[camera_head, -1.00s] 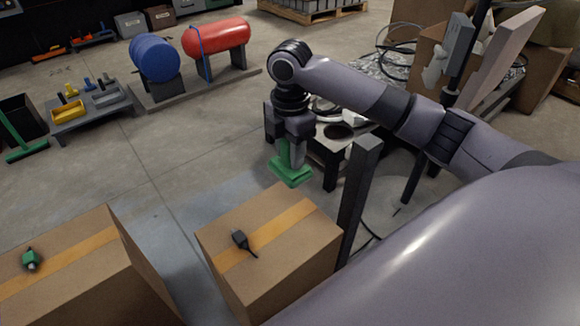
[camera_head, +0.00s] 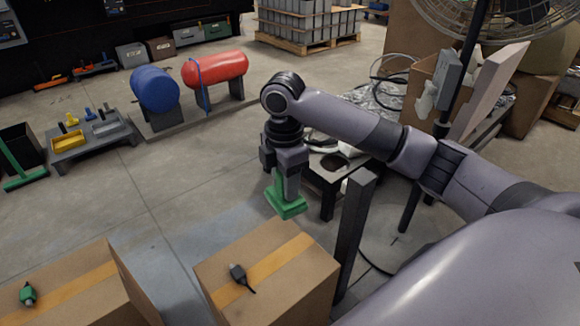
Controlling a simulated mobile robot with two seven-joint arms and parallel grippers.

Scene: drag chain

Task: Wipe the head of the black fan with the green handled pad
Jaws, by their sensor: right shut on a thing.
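My right gripper (camera_head: 287,180) points down and is shut on the green handled pad (camera_head: 287,207). The pad hangs just behind the far edge of the middle cardboard box; its handle is partly hidden between the fingers. The black fan's head (camera_head: 510,15) shows at the top right as a round wire cage, cut off by the top edge of the picture. Its dark pole (camera_head: 468,60) runs down from it. The pad is well apart from the fan, below and to its left. My left gripper is not in view.
A cardboard box (camera_head: 300,300) with a dark plug stands in front, another box (camera_head: 80,300) with a green plug at left. A dark post (camera_head: 352,235) and low table (camera_head: 328,180) stand near my right arm. Open floor (camera_head: 150,190) lies left of the gripper.

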